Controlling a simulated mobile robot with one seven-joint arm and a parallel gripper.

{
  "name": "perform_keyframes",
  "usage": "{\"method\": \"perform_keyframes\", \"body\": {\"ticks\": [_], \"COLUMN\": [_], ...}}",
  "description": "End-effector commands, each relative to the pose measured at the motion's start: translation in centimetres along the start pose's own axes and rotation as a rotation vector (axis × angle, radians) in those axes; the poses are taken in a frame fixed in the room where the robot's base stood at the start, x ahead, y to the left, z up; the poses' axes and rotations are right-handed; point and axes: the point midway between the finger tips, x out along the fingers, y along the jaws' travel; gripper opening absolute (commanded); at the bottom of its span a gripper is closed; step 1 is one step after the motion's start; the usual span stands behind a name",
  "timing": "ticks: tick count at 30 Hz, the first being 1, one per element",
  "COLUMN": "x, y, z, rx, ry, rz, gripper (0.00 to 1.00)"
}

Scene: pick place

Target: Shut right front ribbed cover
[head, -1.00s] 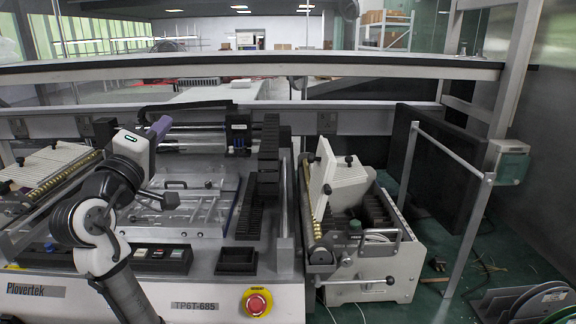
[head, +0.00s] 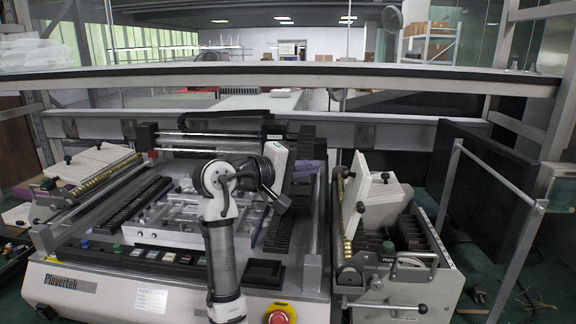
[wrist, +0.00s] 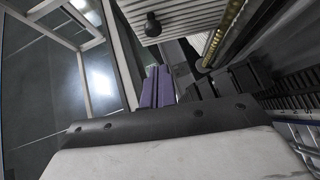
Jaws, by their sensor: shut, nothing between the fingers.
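The right front ribbed cover (head: 383,200) is a pale ribbed panel with black knobs. It stands raised and tilted on the right-hand unit, hinged near a brass-coloured rod (head: 349,205). In the wrist view the ribbed cover (wrist: 178,10) shows at the top, with one black knob (wrist: 152,26). My gripper (head: 308,173) has purple fingers and is left of the cover, above the main machine, apart from it. In the wrist view the gripper's fingers (wrist: 155,88) are together and empty. In the head view my white wrist partly hides them.
A second ribbed cover (head: 92,163) stands on the left-hand unit. The main machine has black racks (head: 135,205), a small black tray (head: 264,272) and a red stop button (head: 279,316). A grey metal rail (head: 520,255) stands right of the right-hand unit. A long shelf crosses behind.

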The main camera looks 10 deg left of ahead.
Motion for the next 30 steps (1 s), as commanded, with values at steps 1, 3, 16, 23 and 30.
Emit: {"method": "perform_keyframes", "body": {"ticks": [1, 3, 16, 23, 30], "x": [0.9, 1.6, 3.3, 3.3, 3.7], "y": [0.1, 0.2, 0.0, 0.0, 0.7], "z": [0.2, 1.2, 2.9, 2.9, 3.3], "rx": [0.0, 0.002, 0.001, 0.002, 0.035], "ry": [-0.004, -0.002, 0.0, 0.0, -0.001], "rz": [-0.001, 0.0, 0.0, -0.001, -0.037], "gripper": [0.0, 0.0, 0.0, 0.0, 0.0]}}
